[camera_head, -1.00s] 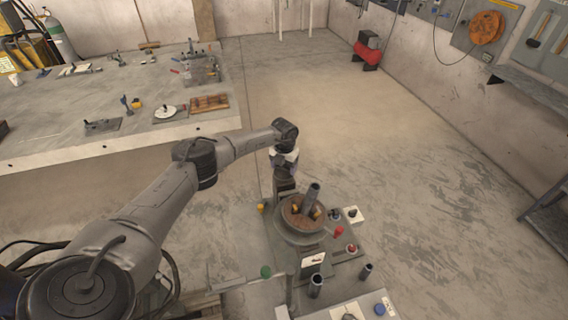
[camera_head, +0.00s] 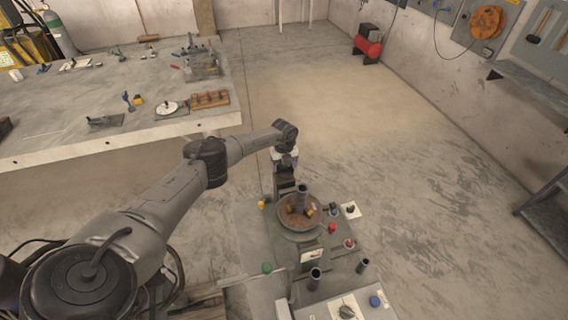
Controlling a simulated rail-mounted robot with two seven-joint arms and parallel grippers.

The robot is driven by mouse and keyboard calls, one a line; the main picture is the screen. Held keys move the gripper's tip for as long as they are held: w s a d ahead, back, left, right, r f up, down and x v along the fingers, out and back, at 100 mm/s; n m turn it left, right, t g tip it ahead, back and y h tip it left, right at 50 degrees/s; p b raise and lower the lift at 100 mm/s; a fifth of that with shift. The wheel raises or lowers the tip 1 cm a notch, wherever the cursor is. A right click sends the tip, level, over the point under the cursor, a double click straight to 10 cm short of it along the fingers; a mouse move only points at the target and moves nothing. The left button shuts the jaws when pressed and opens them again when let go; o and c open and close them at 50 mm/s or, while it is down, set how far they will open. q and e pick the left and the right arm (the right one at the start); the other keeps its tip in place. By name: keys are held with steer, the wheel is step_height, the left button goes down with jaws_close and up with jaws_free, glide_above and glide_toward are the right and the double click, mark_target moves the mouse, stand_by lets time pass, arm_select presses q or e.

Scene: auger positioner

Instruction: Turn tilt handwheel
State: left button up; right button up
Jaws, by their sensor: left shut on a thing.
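My left gripper (camera_head: 285,183) reaches down at the back of the positioner, shut at its far side. The tilt handwheel it is on is too small and covered to make out, hidden by my wrist and the machine. The positioner's round brown table (camera_head: 288,217) sits just in front of the gripper, its face tipped towards me. A dark tube (camera_head: 302,192) stands out from its middle between yellow clamp pieces (camera_head: 312,210). My right gripper is not in view.
The grey base carries a red knob (camera_head: 332,228), a green knob (camera_head: 266,268), a blue button (camera_head: 375,301) and short dark posts (camera_head: 314,279). A long workbench (camera_head: 60,135) stands at the left. The floor (camera_head: 400,150) to the right is clear.

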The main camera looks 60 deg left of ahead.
arm_select(q)
steer(key=shift+n, duration=0.3)
steer(key=o, duration=0.9)
steer(key=shift+o, duration=0.2)
steer(key=shift+r, duration=0.1)
step_height(320, 180, up, 14)
steer(key=shift+f+b, duration=0.2)
steer(key=shift+b, duration=0.25)
stand_by(0.4)
